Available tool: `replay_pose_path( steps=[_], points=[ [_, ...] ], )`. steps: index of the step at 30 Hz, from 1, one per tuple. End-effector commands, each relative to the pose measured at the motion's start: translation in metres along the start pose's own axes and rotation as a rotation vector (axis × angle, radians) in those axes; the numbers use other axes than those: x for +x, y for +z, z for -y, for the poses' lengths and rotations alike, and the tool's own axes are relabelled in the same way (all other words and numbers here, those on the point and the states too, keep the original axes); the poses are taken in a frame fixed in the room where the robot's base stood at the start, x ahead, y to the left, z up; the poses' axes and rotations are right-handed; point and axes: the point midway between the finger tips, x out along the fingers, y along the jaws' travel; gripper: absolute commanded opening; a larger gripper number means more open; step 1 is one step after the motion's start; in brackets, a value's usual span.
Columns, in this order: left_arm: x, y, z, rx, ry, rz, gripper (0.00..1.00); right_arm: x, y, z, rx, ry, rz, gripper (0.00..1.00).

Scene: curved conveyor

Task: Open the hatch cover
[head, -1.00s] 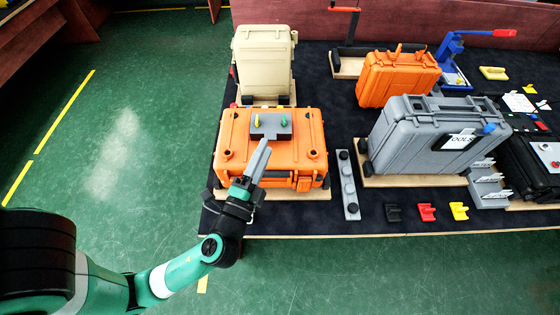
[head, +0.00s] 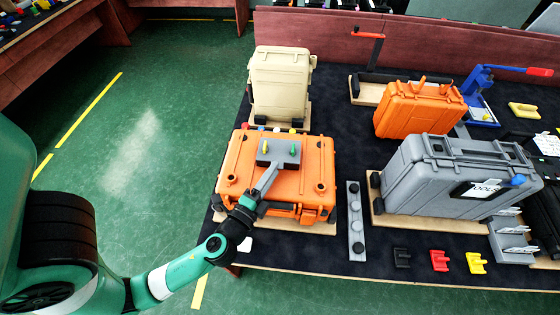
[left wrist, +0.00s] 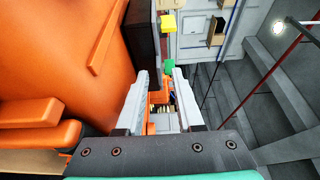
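An orange case (head: 232,170) lies flat on the left part of the table. A grey block (head: 285,154) with a yellow knob (head: 265,146) and a green knob (head: 293,149) sits on its top. I cannot tell for sure which part is the hatch cover. My left gripper (head: 270,170) reaches over the case's front edge, its fingertips close to the block's near side; contact cannot be told. In the left wrist view the fingers (left wrist: 160,80) are apart with nothing clearly held; the green knob (left wrist: 168,67) shows just beyond them, the yellow knob (left wrist: 168,22) farther up. My right gripper is not in view.
A beige case (head: 280,85) stands behind the orange one. A grey strip (head: 355,222) lies right of it, then a large grey case (head: 415,180). A smaller orange case (head: 415,108) stands farther back. Green floor (head: 150,200) is clear on the left.

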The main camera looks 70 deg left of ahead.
Motion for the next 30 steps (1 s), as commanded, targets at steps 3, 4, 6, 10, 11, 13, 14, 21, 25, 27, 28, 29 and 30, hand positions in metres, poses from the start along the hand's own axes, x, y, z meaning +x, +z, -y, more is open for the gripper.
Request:
replay_pose_path(
  steps=[3, 4, 6, 10, 11, 13, 14, 21, 25, 27, 28, 29, 30],
  points=[
    [0.0033, 0.0009, -0.0002, 0.001, 0.001, 0.002, 0.36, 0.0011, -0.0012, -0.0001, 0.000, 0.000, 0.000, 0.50],
    [0.0037, 0.0010, -0.0003, 0.001, 0.001, 0.002, 0.36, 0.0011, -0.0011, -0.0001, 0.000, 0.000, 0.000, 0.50],
    [0.0039, 0.0010, -0.0006, 0.000, 0.001, 0.002, 0.36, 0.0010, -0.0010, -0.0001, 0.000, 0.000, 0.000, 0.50],
    [0.0039, 0.0008, -0.0006, 0.000, 0.001, 0.002, 0.36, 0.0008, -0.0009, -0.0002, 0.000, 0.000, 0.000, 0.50],
    [0.0038, 0.0008, -0.0006, 0.000, 0.001, 0.002, 0.34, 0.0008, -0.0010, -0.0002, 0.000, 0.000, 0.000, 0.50],
    [0.0038, 0.0008, -0.0005, 0.000, 0.001, 0.002, 0.22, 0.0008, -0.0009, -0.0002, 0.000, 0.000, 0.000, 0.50],
    [0.0038, 0.0008, -0.0005, 0.000, 0.001, 0.001, 0.16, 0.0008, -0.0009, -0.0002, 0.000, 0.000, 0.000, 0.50],
    [0.0037, 0.0007, -0.0004, 0.000, 0.000, 0.001, 0.00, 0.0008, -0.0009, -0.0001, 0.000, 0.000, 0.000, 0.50],
    [0.0037, 0.0007, -0.0004, 0.000, 0.001, 0.001, 0.00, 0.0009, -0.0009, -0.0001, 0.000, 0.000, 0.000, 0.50],
    [0.0037, 0.0007, -0.0004, 0.000, 0.001, 0.001, 0.00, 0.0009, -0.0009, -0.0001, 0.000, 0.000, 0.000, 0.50],
    [0.0037, 0.0007, -0.0004, 0.000, 0.001, 0.001, 0.00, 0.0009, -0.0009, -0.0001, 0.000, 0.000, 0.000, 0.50],
    [0.0037, 0.0007, -0.0004, 0.000, 0.001, 0.001, 0.00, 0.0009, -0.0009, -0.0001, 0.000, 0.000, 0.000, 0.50],
    [0.0037, 0.0007, -0.0004, 0.000, 0.001, 0.001, 0.00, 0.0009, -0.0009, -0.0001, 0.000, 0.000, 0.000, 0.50]
  ],
)
